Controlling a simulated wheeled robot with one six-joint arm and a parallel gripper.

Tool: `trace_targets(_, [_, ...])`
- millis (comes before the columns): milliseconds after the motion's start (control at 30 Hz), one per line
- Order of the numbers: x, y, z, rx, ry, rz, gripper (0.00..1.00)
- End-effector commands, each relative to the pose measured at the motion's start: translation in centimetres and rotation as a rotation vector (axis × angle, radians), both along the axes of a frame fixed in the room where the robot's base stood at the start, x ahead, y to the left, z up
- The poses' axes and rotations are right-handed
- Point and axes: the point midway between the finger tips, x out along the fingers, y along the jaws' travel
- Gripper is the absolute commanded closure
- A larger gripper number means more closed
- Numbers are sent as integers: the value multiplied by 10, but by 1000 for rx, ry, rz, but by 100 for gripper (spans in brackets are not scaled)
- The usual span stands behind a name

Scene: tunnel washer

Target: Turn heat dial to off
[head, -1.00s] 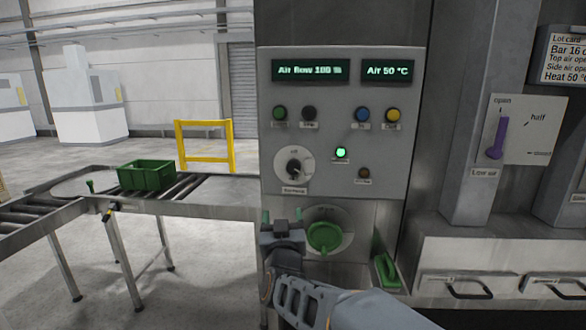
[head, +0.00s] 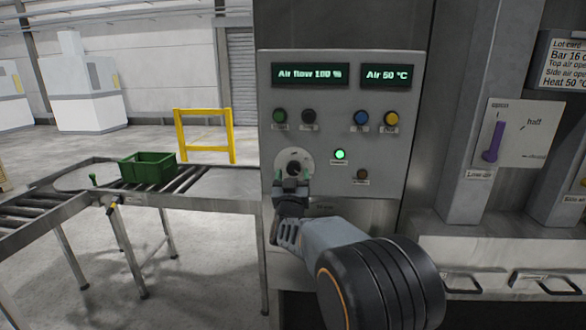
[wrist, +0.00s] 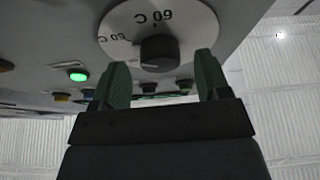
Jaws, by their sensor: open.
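The heat dial (head: 294,168) is a dark knob on a round white plate, on the left of the grey control panel (head: 390,180). In the wrist view the knob (wrist: 159,53) shows just beyond the fingertips, with "60 C" printed on its plate. My gripper (head: 292,180) is open, its two green fingers pointing at the dial. In the wrist view the fingers (wrist: 160,68) stand to either side of the knob with gaps; whether they reach around it I cannot tell. The dial's label is hidden behind my gripper. The display (head: 387,75) reads "Air 50 °C".
Several push buttons sit above the dial, and a lit green lamp (head: 340,154) is to its right. Another display (head: 310,75) reads "Air flow 100 %". A roller conveyor (head: 190,180) with a green crate (head: 147,168) stands at left. A purple lever (head: 493,150) is at right.

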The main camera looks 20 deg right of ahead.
Motion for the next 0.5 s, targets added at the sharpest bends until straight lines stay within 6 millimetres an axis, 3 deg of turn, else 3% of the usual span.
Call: trace_targets(500, [12,-6,5,1,0,0,31])
